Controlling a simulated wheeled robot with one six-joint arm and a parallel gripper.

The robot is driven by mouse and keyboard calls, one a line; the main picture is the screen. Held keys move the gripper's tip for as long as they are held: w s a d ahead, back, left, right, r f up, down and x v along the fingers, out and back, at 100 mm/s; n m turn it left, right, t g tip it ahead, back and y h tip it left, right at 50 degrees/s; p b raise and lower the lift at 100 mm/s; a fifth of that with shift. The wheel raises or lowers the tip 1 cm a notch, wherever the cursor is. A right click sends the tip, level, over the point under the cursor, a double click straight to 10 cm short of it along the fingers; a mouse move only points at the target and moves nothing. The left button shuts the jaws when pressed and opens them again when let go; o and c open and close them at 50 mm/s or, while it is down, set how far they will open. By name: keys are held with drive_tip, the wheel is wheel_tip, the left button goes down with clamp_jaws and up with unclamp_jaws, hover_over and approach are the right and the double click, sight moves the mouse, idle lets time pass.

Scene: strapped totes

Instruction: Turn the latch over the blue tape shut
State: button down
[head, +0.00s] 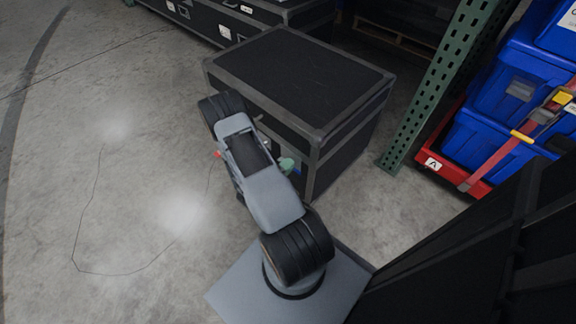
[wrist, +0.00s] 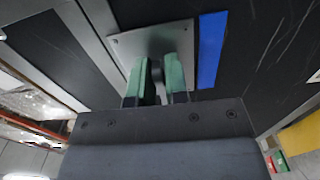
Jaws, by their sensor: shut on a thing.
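In the wrist view my gripper (wrist: 159,70) has green-padded fingers, shut on the dark latch (wrist: 157,44). The latch stands on a grey metal plate (wrist: 125,45) fixed to the black case face. The fingers hide much of the latch, so its exact angle is hard to tell. The blue tape (wrist: 211,48) is a strip on the same face, just right of the plate and apart from the fingers. In the head view the black case (head: 300,75) stands on the floor, and my arm hides most of its front. A green fingertip (head: 287,163) shows beside the arm.
A green perforated rack post (head: 432,90) stands right of the case. Blue totes (head: 480,145) with an orange-red strap sit on a red base (head: 428,163) beyond it. More black cases (head: 215,20) stand behind.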

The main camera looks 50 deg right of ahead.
drive_tip(key=c, duration=1.2)
unclamp_jaws()
drive_tip(key=shift+c, duration=0.2)
drive_tip(key=shift+a, duration=0.1)
drive_tip(key=w+a+p, duration=0.1)
drive_tip(key=a+p, duration=0.1)
drive_tip(key=a, duration=1.1)
drive_tip(key=shift+a, duration=0.35)
drive_tip(key=a+r+t+y+p, duration=0.1)
drive_tip(key=a+r+y+p, duration=0.3)
drive_tip(key=r+p, duration=0.5)
drive_tip(key=a+r+t+y+p, duration=0.2)
drive_tip(key=r+y+p, duration=0.6)
drive_tip(key=r, duration=2.2)
drive_tip(key=a+r+n+t+y+p, duration=0.1)
drive_tip(key=a+r+y+p, duration=0.5)
drive_tip(key=r+p, duration=0.6)
wheel_tip(320, 180, up, 8)
drive_tip(key=shift+s+a+f+t, duration=0.25)
drive_tip(key=shift+s+a+t, duration=0.15)
